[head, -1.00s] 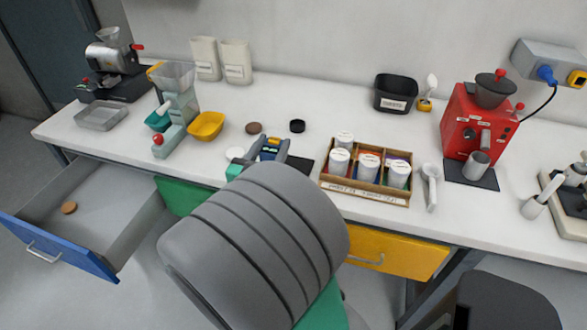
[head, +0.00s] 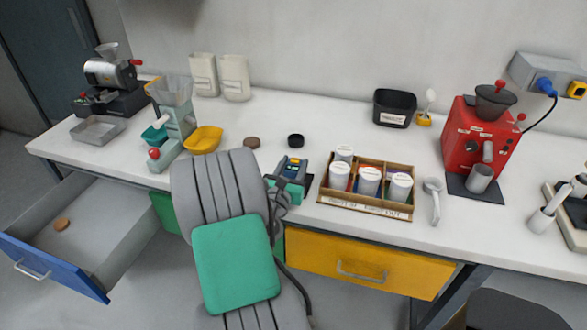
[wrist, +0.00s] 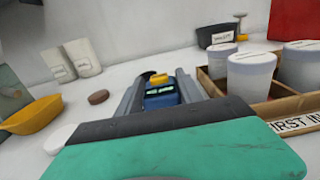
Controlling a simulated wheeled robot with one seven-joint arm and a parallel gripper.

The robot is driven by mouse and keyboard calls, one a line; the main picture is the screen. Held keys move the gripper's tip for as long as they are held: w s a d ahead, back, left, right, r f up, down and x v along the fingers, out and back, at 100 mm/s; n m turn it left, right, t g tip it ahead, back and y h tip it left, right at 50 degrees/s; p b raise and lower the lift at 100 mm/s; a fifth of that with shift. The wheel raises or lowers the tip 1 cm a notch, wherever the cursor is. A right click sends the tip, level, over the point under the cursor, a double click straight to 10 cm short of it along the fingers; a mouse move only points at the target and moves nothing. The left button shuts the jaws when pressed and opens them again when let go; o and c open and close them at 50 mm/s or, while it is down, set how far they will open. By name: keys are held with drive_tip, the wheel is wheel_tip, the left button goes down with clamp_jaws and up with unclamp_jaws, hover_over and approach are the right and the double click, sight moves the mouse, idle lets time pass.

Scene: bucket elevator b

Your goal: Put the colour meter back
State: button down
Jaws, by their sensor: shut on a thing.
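The colour meter looks to be the small blue device with a yellow part (wrist: 161,98) seen between my fingers in the wrist view. It also shows as a small dark-blue shape in the head view (head: 292,167). My gripper (head: 291,168) is shut on it, at the bench's front edge just left of the wooden tray of cups. In the wrist view my gripper's two grey fingers (wrist: 160,92) lie along the device's sides. Its underside is hidden, so I cannot tell whether it touches the bench.
A wooden tray (head: 365,208) with several white cups stands close right of my gripper. A brown disc (head: 252,142) and black disc (head: 296,140) lie behind. The blue-fronted drawer (head: 52,268) is open; the yellow drawer (head: 370,270) appears shut.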

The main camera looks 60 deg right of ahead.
drive_tip(key=shift+r, duration=0.15)
drive_tip(key=c, duration=1.2)
unclamp_jaws()
drive_tip(key=shift+f, duration=0.3)
drive_tip(key=shift+c, duration=0.2)
drive_tip(key=o, duration=0.5)
drive_tip(key=shift+r, duration=0.1)
drive_tip(key=shift+a+r, duration=0.15)
drive_tip(key=shift+s+a+b, duration=0.3)
drive_tip(key=shift+a, duration=1.65)
drive_tip(key=shift+s+a+b, duration=0.35)
drive_tip(key=shift+a, duration=1.6)
drive_tip(key=shift+s+a+b, duration=0.3)
drive_tip(key=shift+a, duration=1.65)
